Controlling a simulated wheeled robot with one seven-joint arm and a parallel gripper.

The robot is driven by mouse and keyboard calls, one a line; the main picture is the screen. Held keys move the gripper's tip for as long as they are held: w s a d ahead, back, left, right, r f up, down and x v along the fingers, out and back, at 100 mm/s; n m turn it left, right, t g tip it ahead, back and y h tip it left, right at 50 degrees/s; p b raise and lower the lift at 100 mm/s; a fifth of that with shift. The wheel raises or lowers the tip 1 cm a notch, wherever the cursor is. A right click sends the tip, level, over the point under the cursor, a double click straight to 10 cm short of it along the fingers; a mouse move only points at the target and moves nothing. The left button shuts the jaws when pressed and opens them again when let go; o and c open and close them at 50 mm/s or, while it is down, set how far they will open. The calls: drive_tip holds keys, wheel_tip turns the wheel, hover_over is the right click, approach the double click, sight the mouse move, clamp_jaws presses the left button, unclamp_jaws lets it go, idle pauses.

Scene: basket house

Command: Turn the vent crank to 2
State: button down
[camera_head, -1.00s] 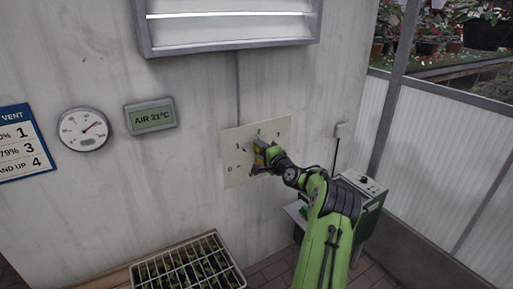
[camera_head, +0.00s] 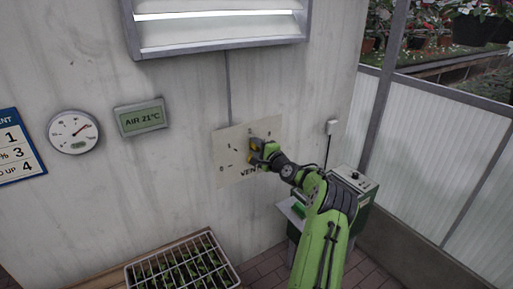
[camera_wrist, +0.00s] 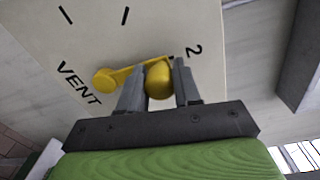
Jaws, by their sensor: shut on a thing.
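The pale vent panel (camera_head: 229,178) is on the wall, with marks and numerals 0, 1, 2 and 3 partly visible in the head view. In the wrist view the yellow crank (camera_wrist: 105,80) has its round hub at left, and its arm reaches right, toward the numeral 2 (camera_wrist: 194,50). My gripper (camera_wrist: 159,83) is shut on the crank's yellow knob, one finger on each side. In the head view my gripper (camera_head: 256,150) is in front of the panel and hides much of the crank and part of the VENT lettering.
A louvred window (camera_head: 215,28) is above the panel. A dial gauge (camera_head: 74,131), an AIR 21°C display (camera_head: 141,117) and a partly cut-off chart (camera_head: 18,148) hang at left. A seedling tray (camera_head: 183,266) is below.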

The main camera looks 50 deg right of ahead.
drive_tip(key=c, duration=0.8)
unclamp_jaws()
drive_tip(key=shift+s, duration=0.1)
drive_tip(key=b+v, duration=0.2)
drive_tip(key=v, duration=1.3)
drive_tip(key=shift+s+r, duration=0.1)
drive_tip(key=shift+s, duration=0.25)
